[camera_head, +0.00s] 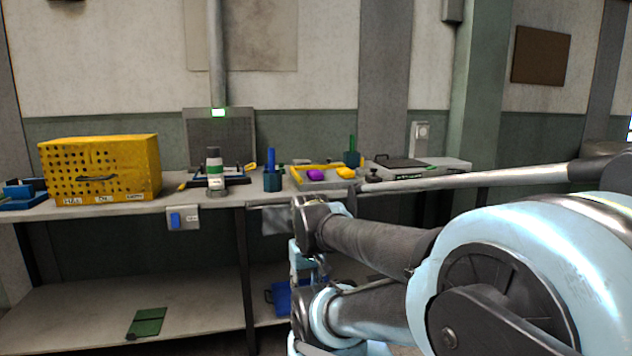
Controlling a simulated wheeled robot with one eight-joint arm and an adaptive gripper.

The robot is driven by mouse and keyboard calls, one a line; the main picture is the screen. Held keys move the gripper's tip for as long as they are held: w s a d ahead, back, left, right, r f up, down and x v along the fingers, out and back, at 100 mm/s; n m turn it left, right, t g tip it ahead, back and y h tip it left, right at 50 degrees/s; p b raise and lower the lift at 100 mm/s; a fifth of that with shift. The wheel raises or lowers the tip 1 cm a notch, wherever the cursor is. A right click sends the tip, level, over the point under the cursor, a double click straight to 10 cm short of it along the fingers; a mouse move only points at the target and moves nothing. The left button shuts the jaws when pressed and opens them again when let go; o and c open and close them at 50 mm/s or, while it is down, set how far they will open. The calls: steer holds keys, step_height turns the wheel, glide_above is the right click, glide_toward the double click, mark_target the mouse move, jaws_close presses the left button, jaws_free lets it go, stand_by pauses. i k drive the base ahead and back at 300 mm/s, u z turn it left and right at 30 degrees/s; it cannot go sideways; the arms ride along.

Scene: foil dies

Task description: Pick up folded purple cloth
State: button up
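The folded purple cloth (316,175) is a small purple bundle on the workbench, right of the middle of the head view. It lies in a shallow grey tray with a yellow rim (318,166). A yellow item (346,172), perhaps another cloth, lies at its right in the tray. My arm fills the lower right and bends in front of the bench, below and apart from the cloth. I cannot make out any gripper fingers in this view.
A grey case (415,168) is at the right. A green item (147,322) lies on the lower shelf.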

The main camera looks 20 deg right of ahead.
mark_target(314, 175)
steer(key=u, duration=0.4)
steer(key=i, duration=1.1)
